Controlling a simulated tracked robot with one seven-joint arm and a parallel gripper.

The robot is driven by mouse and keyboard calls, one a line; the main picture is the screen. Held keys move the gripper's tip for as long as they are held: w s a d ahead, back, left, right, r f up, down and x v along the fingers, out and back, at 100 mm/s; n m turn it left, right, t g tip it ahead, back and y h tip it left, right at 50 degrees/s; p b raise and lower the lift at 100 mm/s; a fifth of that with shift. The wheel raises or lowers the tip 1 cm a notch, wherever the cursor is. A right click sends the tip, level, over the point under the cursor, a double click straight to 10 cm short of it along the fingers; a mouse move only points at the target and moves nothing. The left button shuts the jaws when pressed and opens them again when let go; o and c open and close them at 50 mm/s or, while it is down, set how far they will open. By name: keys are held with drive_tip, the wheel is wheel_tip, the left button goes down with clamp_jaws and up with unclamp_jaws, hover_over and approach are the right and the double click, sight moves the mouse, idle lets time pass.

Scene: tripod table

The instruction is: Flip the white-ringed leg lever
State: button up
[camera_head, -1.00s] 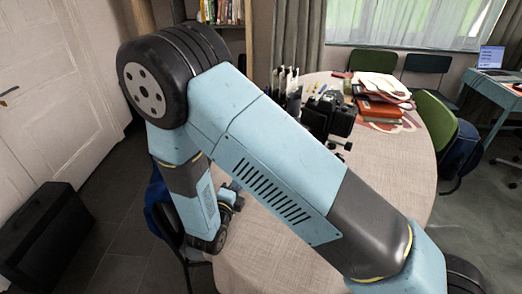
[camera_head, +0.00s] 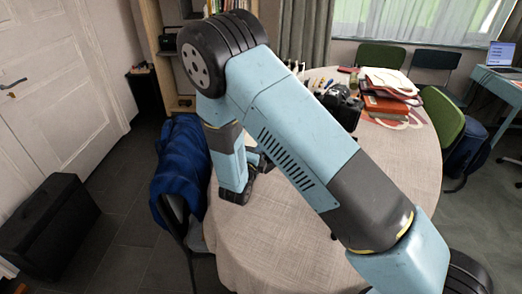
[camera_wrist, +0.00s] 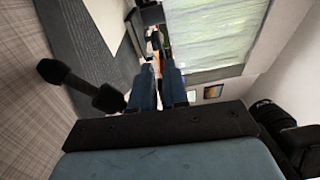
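In the head view, the black camera (camera_head: 343,105) stands on the round table (camera_head: 290,250), partly behind my arm. Thin pale and dark upright parts (camera_head: 300,68), perhaps of the tripod, show just left of it. I cannot make out the white-ringed lever in either view; my arm hides much of the table's middle. In the wrist view, my gripper (camera_wrist: 157,68) has its two blue fingers apart, with a narrow gap and nothing seen held. A black rod with two thick knobbed ends (camera_wrist: 80,84) shows left of the fingers; I cannot tell whether it touches anything.
A black case (camera_head: 48,225) is on the floor at far left.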

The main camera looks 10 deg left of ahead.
drive_tip(key=shift+w+d, duration=0.1)
drive_tip(key=shift+w, duration=0.05)
clamp_jaws()
drive_tip(key=shift+r+m, duration=0.1)
drive_tip(key=shift+m, duration=0.3)
drive_tip(key=shift+s+d+r+m, duration=0.1)
drive_tip(key=shift+d+r+m, duration=0.3)
drive_tip(key=shift+m, duration=1.5)
drive_tip(key=shift+s+d+r+m, duration=0.1)
drive_tip(key=shift+d+r+m, duration=0.3)
drive_tip(key=shift+m, duration=1.5)
drive_tip(key=shift+s+d+r+m, duration=0.1)
drive_tip(key=shift+d+r+m, duration=0.25)
drive_tip(key=shift+m, duration=1.55)
drive_tip(key=shift+r, duration=0.15)
